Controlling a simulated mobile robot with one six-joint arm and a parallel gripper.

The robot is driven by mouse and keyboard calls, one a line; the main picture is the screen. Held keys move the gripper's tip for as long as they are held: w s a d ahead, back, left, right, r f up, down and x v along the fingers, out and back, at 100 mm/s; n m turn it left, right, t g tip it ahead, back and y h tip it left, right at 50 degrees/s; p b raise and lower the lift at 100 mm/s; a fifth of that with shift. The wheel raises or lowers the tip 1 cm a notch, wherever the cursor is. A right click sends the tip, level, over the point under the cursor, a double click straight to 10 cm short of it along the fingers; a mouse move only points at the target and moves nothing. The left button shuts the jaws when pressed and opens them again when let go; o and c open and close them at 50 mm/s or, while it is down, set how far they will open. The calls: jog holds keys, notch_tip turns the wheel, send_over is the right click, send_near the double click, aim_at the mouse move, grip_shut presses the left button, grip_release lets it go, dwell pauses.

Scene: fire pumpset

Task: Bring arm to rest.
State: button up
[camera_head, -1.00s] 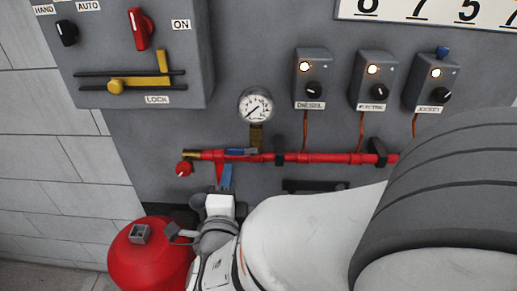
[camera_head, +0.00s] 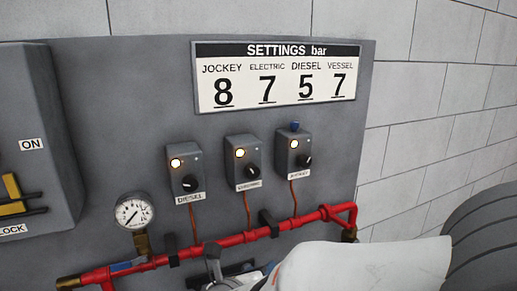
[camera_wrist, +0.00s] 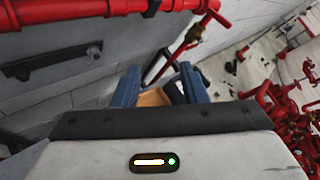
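My gripper (camera_wrist: 158,88) shows in the wrist view as two blue fingers standing apart. It is open, and nothing is clearly held between them. An orange-brown patch and a dark shape show in the gap, seemingly behind the fingers. In the head view my white and grey arm reaches in from the lower right, in front of the panel's lower edge. The fingertips cannot be made out there.
A red pipe (camera_head: 237,238) runs along the panel near my arm; it also shows in the wrist view (camera_wrist: 80,14). A gauge (camera_head: 133,211), three switch boxes (camera_head: 241,161) and a settings board (camera_head: 277,78) are above. Red pipework (camera_wrist: 285,125) stands at the wrist view's right.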

jog(key=s+d+n+g+y, duration=0.3)
jog(key=d+n, duration=0.5)
jog(key=n, duration=0.9)
jog(key=s+d+n+g+y, duration=0.3)
jog(key=s+d+n+g, duration=0.3)
jog(key=n, duration=1.1)
jog(key=shift+s+d+f+n, duration=0.3)
jog(key=shift+s+d+f, duration=0.15)
jog(key=shift+s+d, duration=0.4)
